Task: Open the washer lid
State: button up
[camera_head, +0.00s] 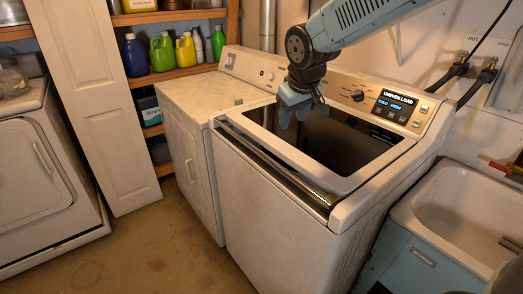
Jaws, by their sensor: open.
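The washer (275,215) is a white top-loader in the middle of the camera_head view. Its lid (345,145) has a dark glass panel in a pale frame and lies shut. A shiny metal strip (275,162) runs along the lid's front edge. The control panel behind it has a knob and a lit display (395,104) reading "UNEVEN LOAD". My gripper (301,122) hangs fingers down over the back left part of the lid, open and with nothing seen in it. Whether the fingertips touch the glass cannot be told.
A white machine (185,150) stands directly left of the washer. A utility sink (465,205) on a blue cabinet is at the right. Shelves with bottles (162,52) and a white door panel (95,100) are at the back left. The floor (150,250) in front is clear.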

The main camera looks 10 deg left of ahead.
jog(key=n, duration=0.2)
send_near(261, 152)
jog(key=x, duration=0.8)
jog(key=shift+a+f, duration=0.15)
jog(key=shift+f, duration=0.05)
grip_shut()
dwell(0.3)
